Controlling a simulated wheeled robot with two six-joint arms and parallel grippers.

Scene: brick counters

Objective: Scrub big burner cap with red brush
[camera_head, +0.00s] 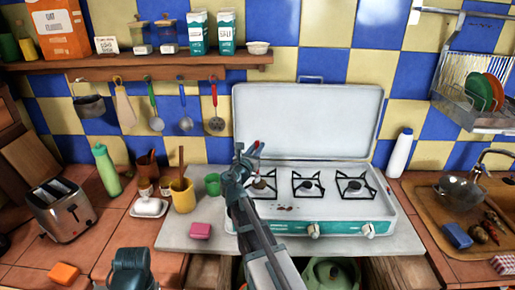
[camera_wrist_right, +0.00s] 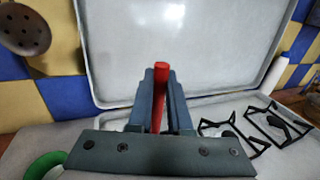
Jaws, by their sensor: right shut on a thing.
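My right gripper (camera_head: 248,154) is shut on the red brush (camera_head: 257,147) and holds it over the left part of the stove. In the right wrist view the red handle (camera_wrist_right: 161,70) stands between the fingers; the brush head is hidden. The white and teal camping stove (camera_head: 330,226) has its lid up. It has a left burner (camera_head: 261,185), partly hidden by my arm, a middle burner (camera_head: 308,187) and a right burner (camera_head: 354,186), each under a black grate. I cannot tell which cap is the big one.
The raised lid (camera_head: 305,120) stands behind the burners. Dark spots (camera_head: 285,208) mark the stove front.

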